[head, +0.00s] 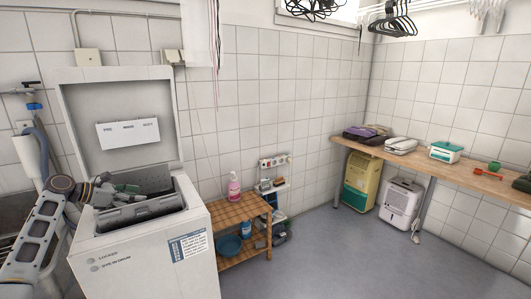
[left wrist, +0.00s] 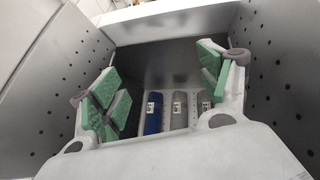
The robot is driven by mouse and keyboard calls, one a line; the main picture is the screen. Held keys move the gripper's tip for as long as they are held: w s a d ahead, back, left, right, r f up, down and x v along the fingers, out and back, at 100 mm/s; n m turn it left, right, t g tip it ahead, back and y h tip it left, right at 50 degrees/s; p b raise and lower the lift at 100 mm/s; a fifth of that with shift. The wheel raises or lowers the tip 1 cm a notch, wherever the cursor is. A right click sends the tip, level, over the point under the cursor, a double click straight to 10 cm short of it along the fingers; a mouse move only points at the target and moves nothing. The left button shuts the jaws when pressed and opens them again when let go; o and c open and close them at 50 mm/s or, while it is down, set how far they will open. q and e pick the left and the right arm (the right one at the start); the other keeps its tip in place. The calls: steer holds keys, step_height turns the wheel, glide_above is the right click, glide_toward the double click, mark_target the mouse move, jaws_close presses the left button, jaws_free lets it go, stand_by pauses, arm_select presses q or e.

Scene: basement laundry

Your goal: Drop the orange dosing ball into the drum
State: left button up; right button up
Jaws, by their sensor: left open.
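The drum belongs to a white top-loading washer (head: 150,255) at the left of the head view, its lid (head: 125,105) raised. My left gripper (head: 128,190) is at the top opening. In the left wrist view my left gripper (left wrist: 165,88) has its green-padded fingers spread wide, with nothing between them. Beyond them is the grey interior with perforated side walls (left wrist: 265,80). One blue bar (left wrist: 153,113) and two grey bars (left wrist: 179,110) with small white labels lie below. I see no orange dosing ball in either view. My right gripper is not in view.
A wooden shelf (head: 240,212) with a pink bottle (head: 234,187) stands right of the washer. A wooden bench (head: 455,172) along the right wall holds a green-and-white box (head: 446,152), a green cup (head: 494,167) and a red scoop (head: 487,174). The middle floor is clear.

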arm_select(q)
steer(key=shift+a, duration=0.1)
steer(key=v, duration=1.2)
steer(key=shift+f, duration=0.1)
stand_by(0.3)
